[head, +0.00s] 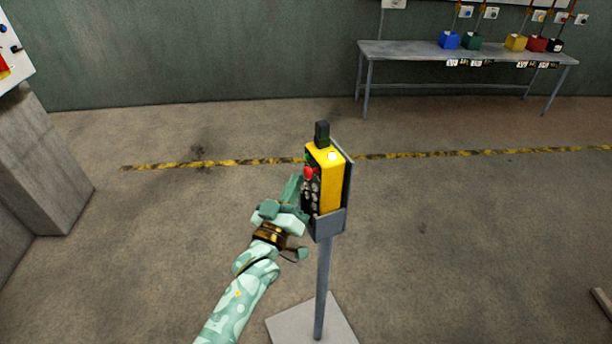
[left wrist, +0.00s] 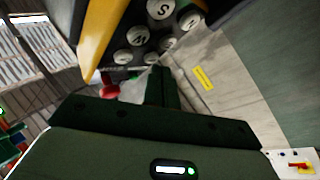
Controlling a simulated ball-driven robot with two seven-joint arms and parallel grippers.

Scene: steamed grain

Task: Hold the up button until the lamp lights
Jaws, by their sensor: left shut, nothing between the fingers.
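A yellow pendant control box (head: 331,187) stands upright in a grey holder on a post. Its dark button face, turned left, has a red knob (head: 309,173) and several round grey buttons (head: 314,190). A bright pale round spot (head: 332,156), possibly a lamp, shows on the yellow side near the top. In the left wrist view, white lettered buttons (left wrist: 160,9) and the red knob (left wrist: 109,91) show. My left gripper (head: 294,187) is shut and empty, its fingertips (left wrist: 160,72) close to the button face. I cannot tell whether they touch a button, or which is up. My right gripper is out of view.
The post's pale base plate (head: 312,321) is on the floor. A grey bench (head: 410,49) with several coloured boxes stands by the back wall. A concrete block (head: 40,165) is at the left. The floor around the post is clear, crossed by a yellow-black line (head: 230,162).

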